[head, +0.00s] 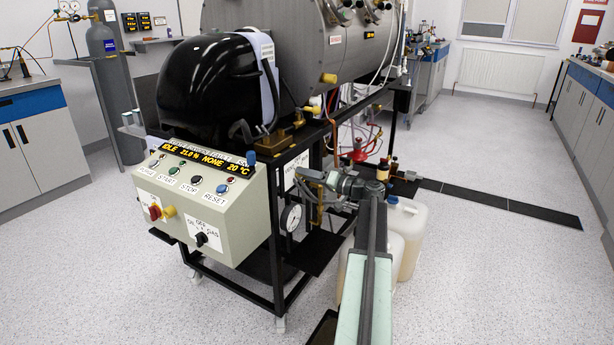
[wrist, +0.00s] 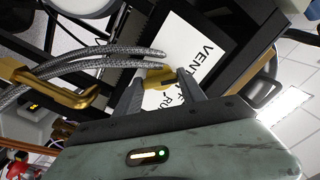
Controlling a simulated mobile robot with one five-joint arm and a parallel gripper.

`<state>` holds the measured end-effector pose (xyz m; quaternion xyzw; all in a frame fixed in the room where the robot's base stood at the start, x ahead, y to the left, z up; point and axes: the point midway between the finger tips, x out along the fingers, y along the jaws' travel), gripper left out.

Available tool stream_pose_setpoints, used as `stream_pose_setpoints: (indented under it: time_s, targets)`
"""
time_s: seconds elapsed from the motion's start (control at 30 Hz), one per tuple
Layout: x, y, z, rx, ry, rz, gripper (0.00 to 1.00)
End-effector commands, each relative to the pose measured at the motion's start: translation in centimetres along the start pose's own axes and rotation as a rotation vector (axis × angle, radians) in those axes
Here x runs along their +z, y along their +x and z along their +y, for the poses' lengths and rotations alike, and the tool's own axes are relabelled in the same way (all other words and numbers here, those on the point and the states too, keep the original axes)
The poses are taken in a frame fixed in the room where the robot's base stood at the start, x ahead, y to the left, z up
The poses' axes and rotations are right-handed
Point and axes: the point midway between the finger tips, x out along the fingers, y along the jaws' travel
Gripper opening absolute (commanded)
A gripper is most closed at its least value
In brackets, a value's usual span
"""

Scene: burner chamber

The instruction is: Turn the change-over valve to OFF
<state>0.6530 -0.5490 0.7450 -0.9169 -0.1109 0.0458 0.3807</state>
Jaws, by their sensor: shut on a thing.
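My gripper (wrist: 158,84) is shut on a small yellow handle (wrist: 157,77), which shows between the two grey fingertips in the wrist view. The handle lies in front of a white sign (wrist: 197,48) with black letters, partly hidden by a finger; "VENT" is legible. In the head view my gripper (head: 302,173) reaches left to the black frame under the boiler. The handle cannot be made out there. Whether it belongs to the change-over valve I cannot tell. No OFF mark is legible near it.
Braided hoses (wrist: 95,55) and a brass fitting (wrist: 60,88) lie close to the fingers. A gauge (head: 291,217) and plastic canisters (head: 409,232) are nearby.

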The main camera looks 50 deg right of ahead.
Motion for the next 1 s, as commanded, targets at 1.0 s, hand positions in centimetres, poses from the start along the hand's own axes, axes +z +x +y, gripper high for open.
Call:
stream_pose_setpoints:
  time_s: [1.0]
  targets:
    - [0.1,0.03,-0.05,-0.001,0.63,-0.004,0.07]
